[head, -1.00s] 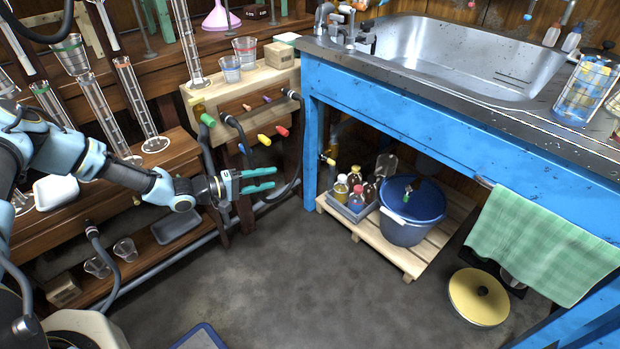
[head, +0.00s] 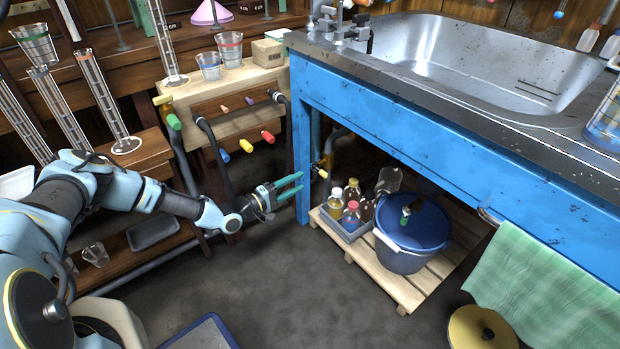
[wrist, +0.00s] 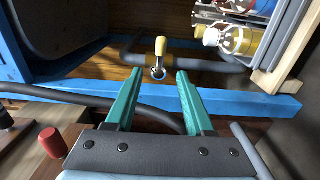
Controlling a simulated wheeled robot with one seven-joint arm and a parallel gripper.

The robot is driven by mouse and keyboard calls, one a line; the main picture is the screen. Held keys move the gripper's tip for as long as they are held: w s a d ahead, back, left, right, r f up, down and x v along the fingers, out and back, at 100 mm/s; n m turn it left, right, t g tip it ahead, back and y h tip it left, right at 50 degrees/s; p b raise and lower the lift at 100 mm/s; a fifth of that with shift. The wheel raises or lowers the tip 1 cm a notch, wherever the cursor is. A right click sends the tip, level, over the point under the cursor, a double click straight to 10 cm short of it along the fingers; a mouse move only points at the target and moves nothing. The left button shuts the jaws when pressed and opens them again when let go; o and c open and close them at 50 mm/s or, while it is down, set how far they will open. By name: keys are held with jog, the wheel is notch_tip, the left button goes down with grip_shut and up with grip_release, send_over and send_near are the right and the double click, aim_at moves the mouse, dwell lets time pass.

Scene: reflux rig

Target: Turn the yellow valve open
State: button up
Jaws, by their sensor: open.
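A valve with a yellow handle (head: 321,172) sits on a pipe under the blue sink bench, beside its front left leg. In the wrist view the yellow handle (wrist: 160,46) stands upright above a metal valve body, centred just beyond my fingertips. My gripper (head: 301,183) has green fingers, spread open and empty, pointing right toward the valve. In the wrist view the gripper (wrist: 159,72) frames the valve from in front, with no contact visible. Another yellow knob (head: 246,146) is on the wooden panel at left, among other coloured knobs.
The bench's blue leg (head: 302,140) stands close by my fingers. Right of the valve, bottles in a grey tray (head: 345,228) and a blue bucket (head: 400,258) stand on a pallet.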

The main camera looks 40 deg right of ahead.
aim_at(318, 171)
jog(key=d+b, duration=0.2)
jog(key=d, duration=0.1)
jog(key=d+b, duration=0.2)
jog(key=d, duration=0.1)
jog(key=d+b, duration=0.3)
jog(key=shift+s+f, duration=0.3)
jog(key=shift+f, duration=0.05)
jog(key=shift+w+d+r, duration=0.1)
jog(key=shift+r, duration=0.15)
jog(key=shift+c, duration=0.5)
grip_shut()
jog(key=shift+d+f+b, duration=0.1)
jog(key=shift+d+b, duration=0.2)
jog(key=shift+b, duration=1.05)
